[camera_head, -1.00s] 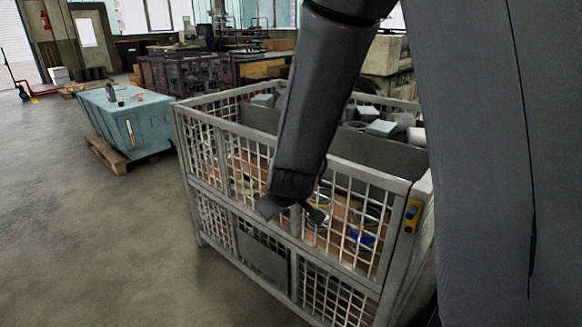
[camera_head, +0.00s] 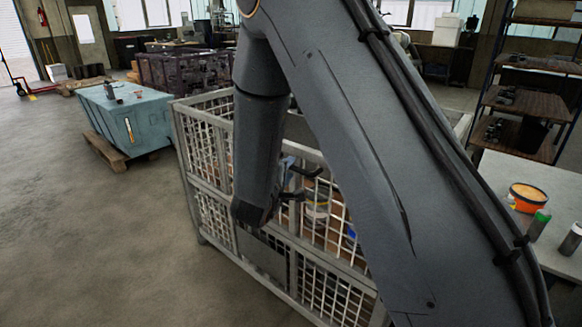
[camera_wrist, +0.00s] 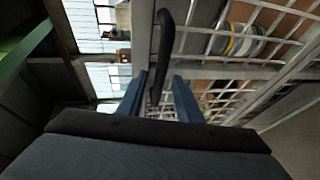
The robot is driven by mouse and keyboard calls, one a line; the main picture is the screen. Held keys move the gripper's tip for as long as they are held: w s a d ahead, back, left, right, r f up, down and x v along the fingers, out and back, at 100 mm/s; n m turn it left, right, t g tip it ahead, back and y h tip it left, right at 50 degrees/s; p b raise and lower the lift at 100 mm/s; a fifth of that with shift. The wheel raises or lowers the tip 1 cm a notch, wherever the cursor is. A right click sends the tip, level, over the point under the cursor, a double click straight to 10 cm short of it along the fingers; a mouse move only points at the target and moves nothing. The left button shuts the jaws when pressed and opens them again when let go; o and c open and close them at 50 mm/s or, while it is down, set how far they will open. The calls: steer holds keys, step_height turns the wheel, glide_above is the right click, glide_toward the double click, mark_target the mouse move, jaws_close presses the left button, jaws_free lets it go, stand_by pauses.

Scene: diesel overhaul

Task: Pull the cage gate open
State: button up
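The cage (camera_head: 205,185) is a pale steel crate with white mesh sides, and it stands at the middle of the head view. Its front mesh panel (camera_head: 325,262) faces me and appears upright. My arm hides its right part and any latch there. My gripper (camera_head: 303,185) is in front of the upper mesh, its dark fingers apart and pointing right. In the wrist view, the fingers of my gripper (camera_wrist: 160,98) stand apart, with a dark curved bar (camera_wrist: 166,45) showing between them. I cannot tell whether the fingers touch it. The mesh (camera_wrist: 225,95) is close behind.
Rings and other parts lie inside the cage. A light blue bin (camera_head: 125,118) on a wooden pallet (camera_head: 103,152) stands at left. A grey table (camera_head: 538,185) with an orange tub (camera_head: 527,198) is at right. The floor (camera_head: 90,235) at front left is clear.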

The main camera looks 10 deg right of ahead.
steer(key=shift+x, duration=1.45)
jaws_close()
steer(key=shift+f, duration=0.1)
